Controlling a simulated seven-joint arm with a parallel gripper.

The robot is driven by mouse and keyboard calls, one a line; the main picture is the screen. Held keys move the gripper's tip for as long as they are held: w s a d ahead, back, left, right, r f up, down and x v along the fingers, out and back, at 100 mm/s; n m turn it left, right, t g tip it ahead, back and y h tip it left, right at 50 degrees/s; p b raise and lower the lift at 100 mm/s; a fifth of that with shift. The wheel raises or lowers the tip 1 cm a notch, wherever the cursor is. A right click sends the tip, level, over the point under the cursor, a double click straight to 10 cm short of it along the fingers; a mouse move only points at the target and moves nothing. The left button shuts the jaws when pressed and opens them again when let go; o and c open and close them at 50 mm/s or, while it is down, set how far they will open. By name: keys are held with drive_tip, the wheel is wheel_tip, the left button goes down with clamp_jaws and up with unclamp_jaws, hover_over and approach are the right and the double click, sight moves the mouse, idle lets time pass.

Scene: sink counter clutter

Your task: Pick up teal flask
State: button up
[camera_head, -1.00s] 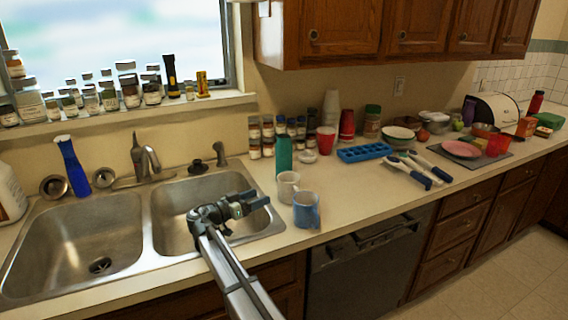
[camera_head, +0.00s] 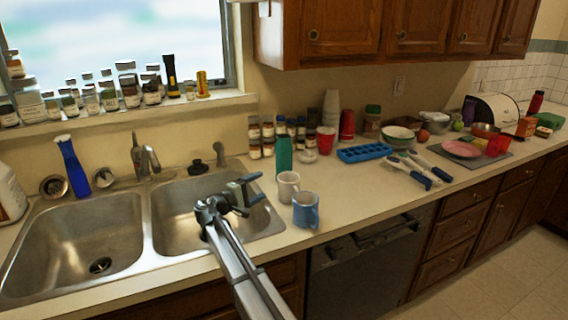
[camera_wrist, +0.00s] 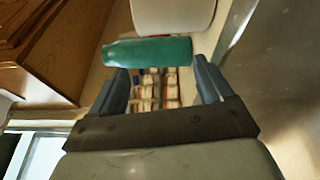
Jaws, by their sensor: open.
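The teal flask (camera_head: 284,155) stands upright on the counter, just right of the right sink basin and behind a white mug. In the wrist view the teal flask (camera_wrist: 150,51) lies across the picture, just beyond the fingertips and apart from them. My gripper (camera_head: 252,187) is over the right basin, in front and to the left of the flask. In the wrist view my gripper (camera_wrist: 160,72) has its two fingers spread wide with nothing between them. The lower part of the flask is partly hidden by the mug in the head view.
A white mug (camera_head: 288,185) and a blue mug (camera_head: 305,209) stand close in front of the flask. Several spice jars (camera_head: 262,137) stand behind it. A red cup (camera_head: 326,140) and blue ice tray (camera_head: 363,153) are to the right. The faucet (camera_head: 147,158) rises behind the sink.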

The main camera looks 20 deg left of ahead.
sight(279, 166)
drive_tip(key=n, duration=0.3)
drive_tip(key=w+n, duration=0.1)
drive_tip(key=n, duration=0.2)
drive_tip(key=w+n+y, duration=0.1)
drive_tip(key=n, duration=0.2)
drive_tip(key=shift+w+a+r+n, duration=0.25)
drive_tip(key=shift+a+n, duration=0.15)
drive_tip(key=n, duration=0.2)
drive_tip(key=w+n, duration=0.1)
drive_tip(key=n, duration=0.2)
drive_tip(key=w+n+y, duration=0.1)
drive_tip(key=n, duration=0.1)
drive_tip(key=shift+a+r+n+t, duration=0.2)
drive_tip(key=shift+a+n+t, duration=0.05)
drive_tip(key=shift+n+t, duration=0.15)
drive_tip(key=x, duration=0.8)
drive_tip(key=shift+x, duration=2.85)
drive_tip(key=shift+s+d+r, duration=0.1)
drive_tip(key=shift+d+r, duration=0.05)
drive_tip(key=shift+d, duration=0.05)
drive_tip(key=shift+c, duration=0.3)
drive_tip(key=c, duration=0.8)
